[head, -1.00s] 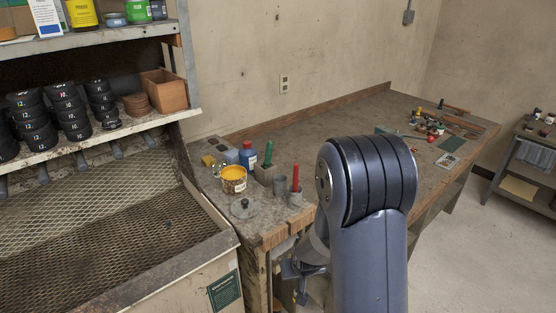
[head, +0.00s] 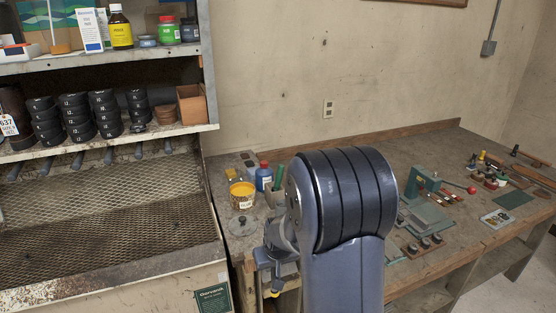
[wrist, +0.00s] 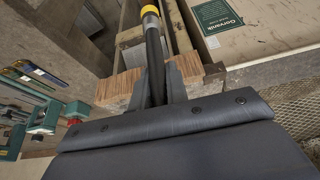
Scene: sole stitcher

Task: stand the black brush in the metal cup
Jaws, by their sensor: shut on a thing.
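The black brush (wrist: 153,45) is between the two fingers of my gripper (wrist: 157,80) in the wrist view. Its dark shaft runs away from the fingers to a silver and yellow band at the top edge of the picture. My gripper is shut on it. In the head view my gripper (head: 274,272) is low in front of the bench's left end, with a small yellow spot of the brush below it. I cannot make out the metal cup in either current view; my arm covers that part of the bench.
A yellow glue tub (head: 243,195), a blue bottle (head: 264,179) and a grey lid (head: 241,226) stand on the bench's left end. A green press (head: 428,185) stands farther right. The mesh-lined bin (head: 110,220) is at left. The wrist view shows the wooden bench edge (wrist: 120,85) close by.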

